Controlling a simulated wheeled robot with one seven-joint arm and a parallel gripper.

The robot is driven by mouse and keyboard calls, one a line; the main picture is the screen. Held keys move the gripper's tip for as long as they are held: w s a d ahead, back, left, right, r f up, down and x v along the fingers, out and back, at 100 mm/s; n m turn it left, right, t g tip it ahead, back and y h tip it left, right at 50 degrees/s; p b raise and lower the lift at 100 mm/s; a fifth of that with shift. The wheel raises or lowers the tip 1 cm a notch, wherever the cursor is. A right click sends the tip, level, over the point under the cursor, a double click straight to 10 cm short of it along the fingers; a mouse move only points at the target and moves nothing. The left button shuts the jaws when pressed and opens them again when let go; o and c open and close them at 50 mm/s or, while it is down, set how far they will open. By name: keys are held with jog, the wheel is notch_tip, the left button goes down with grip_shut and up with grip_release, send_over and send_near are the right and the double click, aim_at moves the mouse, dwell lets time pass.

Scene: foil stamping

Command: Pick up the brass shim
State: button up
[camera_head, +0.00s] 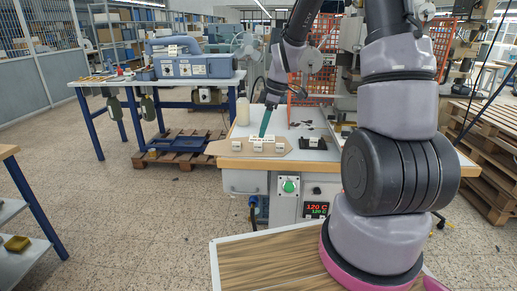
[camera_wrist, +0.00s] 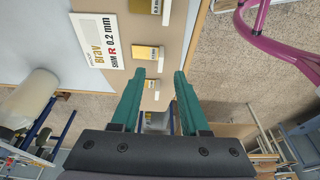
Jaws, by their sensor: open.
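Several small brass-yellow pieces with white edges lie in a row on a tan board in the wrist view. One piece (camera_wrist: 147,51) is just ahead of my fingertips, and another piece (camera_wrist: 150,84) is by the gap between them. A farther piece (camera_wrist: 147,6) is cut by the top edge. My gripper (camera_wrist: 159,73) is open, with teal fingers apart and nothing clamped. In the head view my gripper (camera_head: 266,122) points down over the tan board (camera_head: 225,148); small labels there are unreadable.
The board lies on a bench (camera_head: 245,182) with a green button and a 120 C display (camera_head: 316,209). A pale bottle (camera_head: 243,111) stands at the back left of the bench. An orange mesh guard (camera_head: 325,75) rises behind.

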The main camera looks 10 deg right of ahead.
aim_at(259, 144)
jog(key=shift+x, duration=3.05)
jog(key=shift+d, duration=0.1)
grip_shut()
